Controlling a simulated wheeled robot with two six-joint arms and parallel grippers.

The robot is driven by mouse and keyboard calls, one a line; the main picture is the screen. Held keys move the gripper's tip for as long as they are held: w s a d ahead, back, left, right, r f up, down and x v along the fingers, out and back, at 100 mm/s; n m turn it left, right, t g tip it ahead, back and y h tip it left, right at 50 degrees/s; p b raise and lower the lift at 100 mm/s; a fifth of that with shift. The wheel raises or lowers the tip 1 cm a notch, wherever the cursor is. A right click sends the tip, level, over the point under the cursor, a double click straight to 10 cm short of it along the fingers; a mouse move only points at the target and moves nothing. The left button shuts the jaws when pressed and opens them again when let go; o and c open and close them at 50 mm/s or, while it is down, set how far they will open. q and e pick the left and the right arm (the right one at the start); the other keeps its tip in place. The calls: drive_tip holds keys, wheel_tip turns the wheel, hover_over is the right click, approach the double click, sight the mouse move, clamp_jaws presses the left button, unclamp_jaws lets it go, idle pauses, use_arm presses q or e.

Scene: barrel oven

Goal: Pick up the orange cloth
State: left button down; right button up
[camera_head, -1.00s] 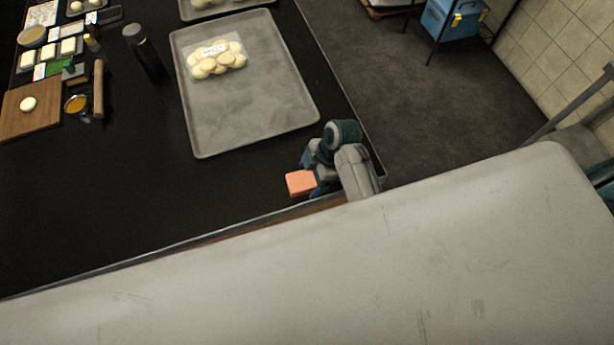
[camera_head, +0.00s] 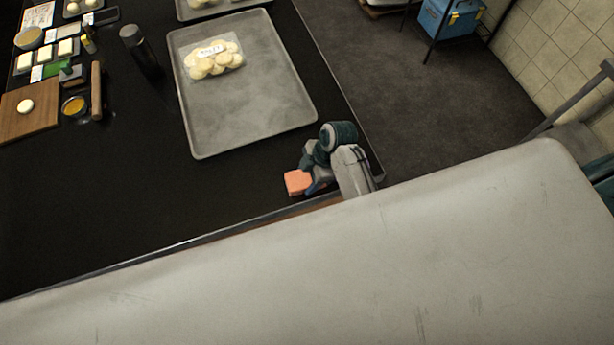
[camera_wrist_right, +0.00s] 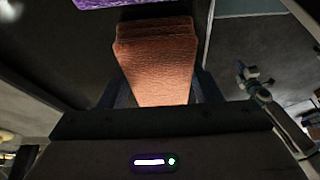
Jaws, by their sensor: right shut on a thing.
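The orange cloth (camera_head: 297,182) is a small folded block near the front edge of the black counter in the head view. My right gripper (camera_head: 311,182) is shut on it from the right. In the right wrist view the cloth (camera_wrist_right: 157,58) shows as a layered, textured orange stack between the two dark fingers of the right gripper (camera_wrist_right: 155,95). Whether the cloth touches the counter or is lifted cannot be told. My left gripper is in neither view.
A grey tray (camera_head: 245,115) with a bag of dough balls (camera_head: 213,60) lies beyond the gripper. A black bottle (camera_head: 140,50), a rolling pin (camera_head: 97,90) and a wooden board (camera_head: 28,112) are at the far left. The counter's front left is clear.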

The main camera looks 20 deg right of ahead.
sight(305, 181)
drive_tip(key=shift+r+b, duration=0.45)
drive_tip(key=shift+r, duration=0.15)
drive_tip(key=shift+s+d+r+b, duration=0.1)
drive_tip(key=shift+s+r+b, duration=0.4)
drive_tip(key=shift+r+b, duration=0.3)
drive_tip(key=s+d+r+b, duration=0.2)
drive_tip(key=s+b, duration=0.2)
drive_tip(key=s, duration=1.1)
drive_tip(key=shift+d+b, duration=0.15)
drive_tip(key=shift+b, duration=0.15)
drive_tip(key=shift+o, duration=1)
drive_tip(key=shift+w, duration=0.1)
drive_tip(key=shift+f, duration=0.1)
drive_tip(key=shift+c, duration=0.4)
